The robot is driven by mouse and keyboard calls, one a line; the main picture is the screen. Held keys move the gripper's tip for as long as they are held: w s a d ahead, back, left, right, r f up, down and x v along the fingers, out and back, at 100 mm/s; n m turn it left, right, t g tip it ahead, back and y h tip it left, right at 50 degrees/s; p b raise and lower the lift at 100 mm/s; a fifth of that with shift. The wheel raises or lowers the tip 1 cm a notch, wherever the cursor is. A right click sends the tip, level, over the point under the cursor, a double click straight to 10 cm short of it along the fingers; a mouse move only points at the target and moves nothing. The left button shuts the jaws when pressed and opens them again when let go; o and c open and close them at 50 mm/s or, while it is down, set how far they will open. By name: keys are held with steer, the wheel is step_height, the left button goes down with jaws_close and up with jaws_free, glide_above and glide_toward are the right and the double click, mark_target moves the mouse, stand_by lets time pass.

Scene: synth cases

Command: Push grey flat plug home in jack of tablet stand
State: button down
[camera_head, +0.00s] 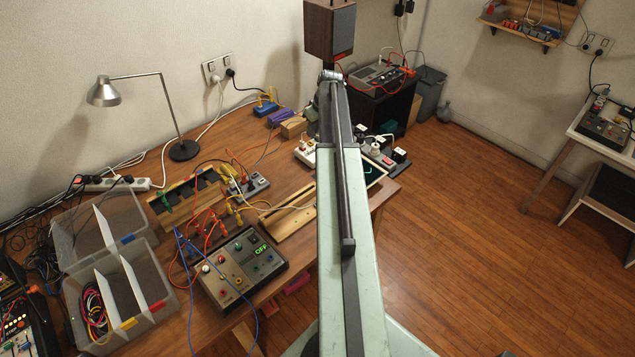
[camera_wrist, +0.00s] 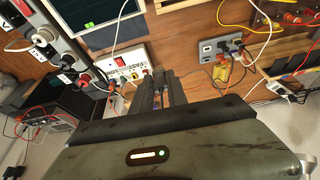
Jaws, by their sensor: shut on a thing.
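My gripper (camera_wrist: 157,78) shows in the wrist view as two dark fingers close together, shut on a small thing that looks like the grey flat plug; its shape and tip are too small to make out. In the head view my own arm hides the gripper. A dark tablet-like screen (camera_wrist: 85,14) with a green mark lies at the upper left of the wrist view, left of the fingers; it also shows partly beside my arm in the head view (camera_head: 375,172). I cannot make out its stand or jack, or whether the plug touches it.
A grey box with leads (camera_wrist: 219,46) is to the right. A metering box (camera_head: 240,268), clear bins (camera_head: 172,300) and a lamp (camera_head: 105,92) crowd the bench's left.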

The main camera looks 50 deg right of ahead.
steer(key=shift+s+a+f+b, duration=1.3)
steer(key=shift+s+f+b, duration=0.4)
steer(key=shift+f+b, duration=1.95)
steer(key=shift+s+a+f+b, duration=1.35)
steer(key=shift+s+f+b, duration=0.3)
steer(key=shift+f+b, duration=2)
steer(key=shift+s+a+f+b, duration=1.3)
steer(key=shift+s+f+b, duration=0.4)
steer(key=shift+f+b, duration=1.9)
steer(key=shift+f+b, duration=1.15)
steer(key=shift+f, duration=0.1)
steer(key=c, duration=1.2)
jaws_free()
steer(key=shift+r, duration=0.1)
steer(key=shift+c, duration=0.2)
steer(key=p+v, duration=0.7)
steer(key=shift+r, duration=0.4)
steer(key=shift+s, duration=0.1)
